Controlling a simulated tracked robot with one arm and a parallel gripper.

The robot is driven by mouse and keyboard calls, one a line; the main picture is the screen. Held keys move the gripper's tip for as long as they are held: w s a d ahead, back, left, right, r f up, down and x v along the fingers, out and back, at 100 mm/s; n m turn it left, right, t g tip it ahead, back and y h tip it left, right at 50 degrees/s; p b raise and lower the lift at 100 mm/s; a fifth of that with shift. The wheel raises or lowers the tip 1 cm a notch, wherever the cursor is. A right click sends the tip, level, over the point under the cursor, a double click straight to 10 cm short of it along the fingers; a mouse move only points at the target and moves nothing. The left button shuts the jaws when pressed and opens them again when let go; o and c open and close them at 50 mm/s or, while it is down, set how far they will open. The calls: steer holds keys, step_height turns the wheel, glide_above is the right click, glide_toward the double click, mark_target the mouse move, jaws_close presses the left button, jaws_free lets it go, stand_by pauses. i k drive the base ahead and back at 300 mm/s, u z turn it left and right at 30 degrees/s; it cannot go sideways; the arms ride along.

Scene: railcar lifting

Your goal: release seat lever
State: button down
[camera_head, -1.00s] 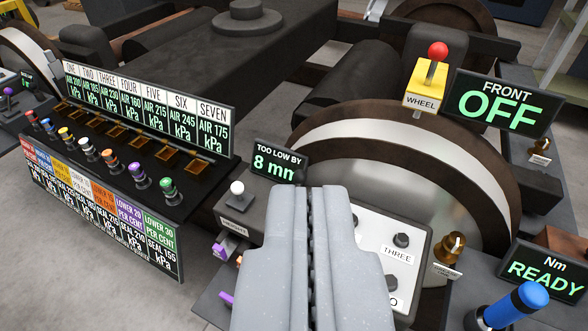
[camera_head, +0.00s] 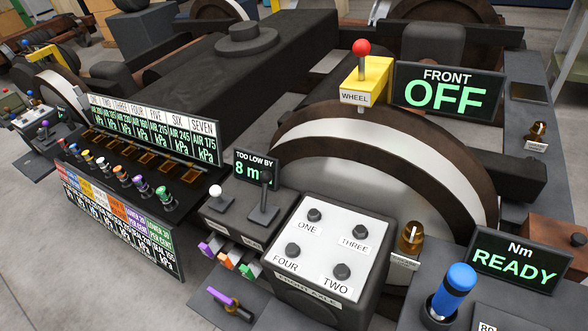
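My gripper does not show in this view. A black upright lever (camera_head: 264,197) stands on a small dark console (camera_head: 237,222) left of the middle. A shorter lever with a white ball knob (camera_head: 215,193) stands left of it on the same console. The small labels by these levers are too small to read, so I cannot tell which is the seat lever. A display reading "TOO LOW BY 8 m", partly covered by the black lever, stands behind them (camera_head: 246,168).
A white panel (camera_head: 323,246) with buttons ONE to FOUR stands right of the console. A purple-handled lever (camera_head: 230,300) is below left. A yellow WHEEL box (camera_head: 368,80), a FRONT OFF display (camera_head: 449,91), a blue handle (camera_head: 453,289) and a READY display (camera_head: 517,262) stand to the right.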

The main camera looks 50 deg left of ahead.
mark_target(266, 176)
steer(key=k, duration=2)
steer(key=u, duration=0.8)
steer(key=i, duration=1.7)
